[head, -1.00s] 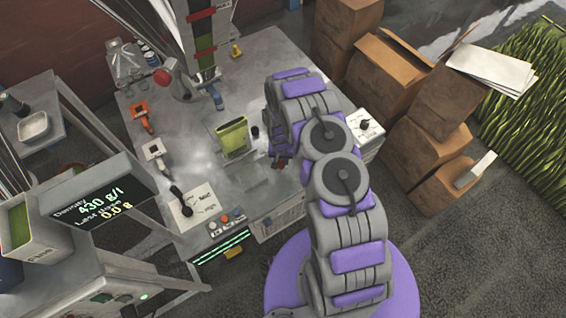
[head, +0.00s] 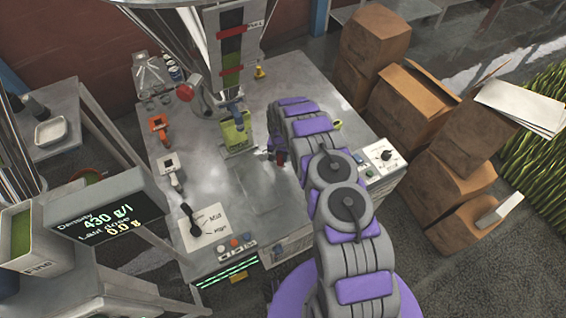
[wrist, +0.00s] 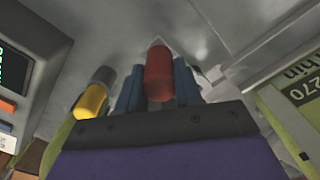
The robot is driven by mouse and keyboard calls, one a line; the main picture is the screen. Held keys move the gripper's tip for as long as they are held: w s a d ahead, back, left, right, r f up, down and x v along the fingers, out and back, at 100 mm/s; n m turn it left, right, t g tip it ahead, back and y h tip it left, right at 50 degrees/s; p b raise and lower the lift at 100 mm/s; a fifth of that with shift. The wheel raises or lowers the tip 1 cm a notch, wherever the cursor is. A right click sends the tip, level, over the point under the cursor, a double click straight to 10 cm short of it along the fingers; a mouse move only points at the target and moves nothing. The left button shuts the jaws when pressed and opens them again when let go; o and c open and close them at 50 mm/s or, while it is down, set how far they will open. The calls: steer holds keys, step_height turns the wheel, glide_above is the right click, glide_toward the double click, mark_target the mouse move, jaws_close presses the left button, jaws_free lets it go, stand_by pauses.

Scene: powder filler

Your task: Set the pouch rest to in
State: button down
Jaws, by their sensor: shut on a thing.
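An olive-green pouch (head: 236,131) stands upright on the steel table (head: 265,205), close in at the blue-tipped filler nozzle (head: 235,108). The rest under it is mostly hidden by the pouch. My gripper (head: 279,156) is low over the table, to the right of the pouch, and mostly hidden behind my arm. In the wrist view, my gripper's blue fingers (wrist: 158,88) are shut on a red knob (wrist: 159,75). The knob's link to the pouch rest cannot be seen. A green pouch marked "Thin 270" (wrist: 290,95) fills the wrist view's right edge.
A dial panel (head: 205,227) and buttons (head: 235,244) sit at the table's front left. Another dial box (head: 382,157) is at the right. A yellow-tipped part (wrist: 92,100) is left of my fingers. Cardboard boxes (head: 425,90) stand at the right.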

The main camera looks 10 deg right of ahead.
steer(key=shift+w+r, duration=0.15)
steer(key=shift+w, duration=0.2)
steer(key=shift+w, duration=0.1)
steer(key=c, duration=1.2)
jaws_free()
steer(key=o, duration=0.3)
steer(key=shift+w, duration=0.15)
steer(key=shift+o, duration=0.6)
step_height(320, 180, up, 17)
steer(key=shift+a+r+p, duration=0.1)
steer(key=shift+p, duration=0.85)
